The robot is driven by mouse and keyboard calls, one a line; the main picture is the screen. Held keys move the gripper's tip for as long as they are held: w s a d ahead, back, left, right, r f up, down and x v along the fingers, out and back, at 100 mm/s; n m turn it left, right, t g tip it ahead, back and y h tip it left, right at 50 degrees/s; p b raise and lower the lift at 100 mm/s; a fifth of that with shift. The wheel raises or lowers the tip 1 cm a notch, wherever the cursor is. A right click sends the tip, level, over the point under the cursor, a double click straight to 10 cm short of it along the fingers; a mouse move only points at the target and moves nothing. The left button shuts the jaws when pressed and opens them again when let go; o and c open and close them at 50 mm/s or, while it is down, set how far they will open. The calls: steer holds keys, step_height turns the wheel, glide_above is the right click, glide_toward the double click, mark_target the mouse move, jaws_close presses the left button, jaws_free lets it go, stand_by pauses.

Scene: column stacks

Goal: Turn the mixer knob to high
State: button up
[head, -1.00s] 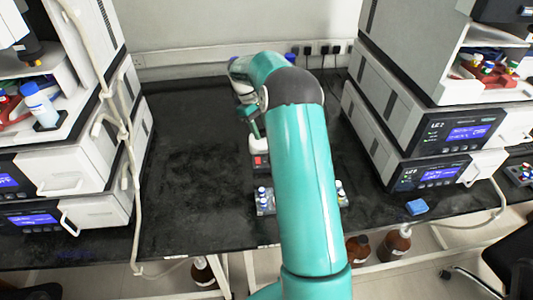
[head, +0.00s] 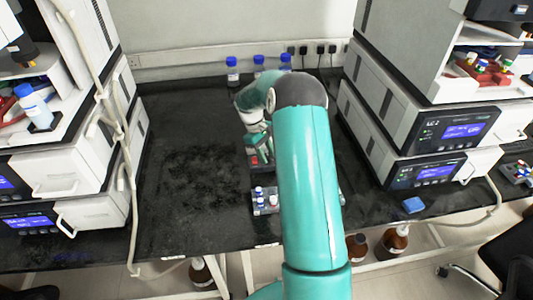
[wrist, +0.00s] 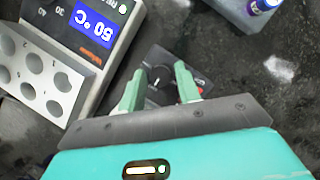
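The mixer (wrist: 175,62) is a small dark box with a round black knob (wrist: 159,76) on top, seen in the wrist view. The knob has a small white mark near its edge. My gripper (wrist: 160,82) is open, with its green fingertips apart on the left and right of the knob. I cannot tell whether either finger touches it. In the head view, my gripper (head: 256,142) is low over the middle of the bench, and my own arm hides much of the mixer.
A heating block with a blue display (wrist: 92,24) and round wells stands left of the mixer in the wrist view. A small vial rack (head: 264,205) sits in front. Blue-capped bottles (head: 232,72) stand at the back. The bench (head: 190,170) is clear at left.

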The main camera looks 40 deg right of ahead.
jaws_close()
steer(key=shift+m, duration=0.4)
steer(key=m+y, duration=0.1)
steer(key=m, duration=0.1)
steer(key=shift+w+m, duration=0.1)
steer(key=shift+m, duration=0.2)
steer(key=m+y, duration=0.1)
steer(key=m, duration=0.2)
steer(key=shift+d+m+y, duration=0.15)
steer(key=shift+m+y, duration=0.15)
steer(key=m+y, duration=0.1)
steer(key=m, duration=0.1)
steer(key=m+t, duration=0.1)
steer(key=m, duration=0.2)
steer(key=shift+d+r+m+y, duration=0.1)
steer(key=shift+d+m+y, duration=0.05)
steer(key=shift+m+y, duration=0.2)
steer(key=m, duration=0.2)
steer(key=m+t+y, duration=0.1)
steer(key=m, duration=0.2)
steer(key=shift+s+d+t, duration=0.1)
steer(key=shift+s+t, duration=0.1)
steer(key=shift+t, duration=0.1)
steer(key=shift+m, duration=0.25)
